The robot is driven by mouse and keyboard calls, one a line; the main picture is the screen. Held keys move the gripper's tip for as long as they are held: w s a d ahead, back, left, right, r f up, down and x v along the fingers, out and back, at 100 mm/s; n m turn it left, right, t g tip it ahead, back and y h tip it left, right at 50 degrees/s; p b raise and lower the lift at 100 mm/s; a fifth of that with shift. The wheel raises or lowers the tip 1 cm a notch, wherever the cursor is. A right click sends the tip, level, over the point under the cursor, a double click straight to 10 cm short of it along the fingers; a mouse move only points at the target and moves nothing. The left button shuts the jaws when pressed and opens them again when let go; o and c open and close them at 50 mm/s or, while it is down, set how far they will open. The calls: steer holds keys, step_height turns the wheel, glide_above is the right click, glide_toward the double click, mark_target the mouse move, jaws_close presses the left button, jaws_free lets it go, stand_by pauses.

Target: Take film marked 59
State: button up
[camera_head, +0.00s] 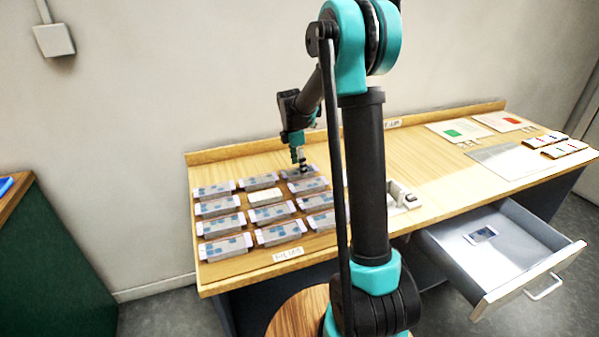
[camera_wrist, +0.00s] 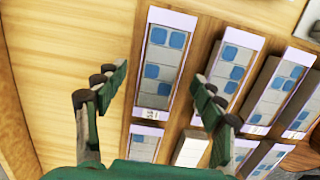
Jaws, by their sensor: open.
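Several grey film packs with pale lilac ends and blue squares lie in rows on the left of the wooden table, behind a label plate (camera_head: 288,254). I cannot read a number 59 on any of them. My gripper (camera_head: 301,167) is open over the back right pack (camera_head: 309,185). In the wrist view my gripper (camera_wrist: 160,83) has its fingers apart, one on each side of a pack (camera_wrist: 165,68) with a small label at its near end, too blurred to read. I cannot tell how high the fingertips are above it. Nothing is held.
One place in the rows holds a plain white piece (camera_head: 265,197). An open drawer (camera_head: 500,262) at the front right contains a small card (camera_head: 481,234). Cards and a pale sheet (camera_head: 505,160) lie at the table's right. A raised ledge (camera_head: 240,148) runs along the back.

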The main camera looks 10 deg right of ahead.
steer(key=shift+c, duration=0.6)
steer(key=c, duration=0.9)
steer(key=shift+r, duration=0.15)
steer(key=shift+c, duration=0.2)
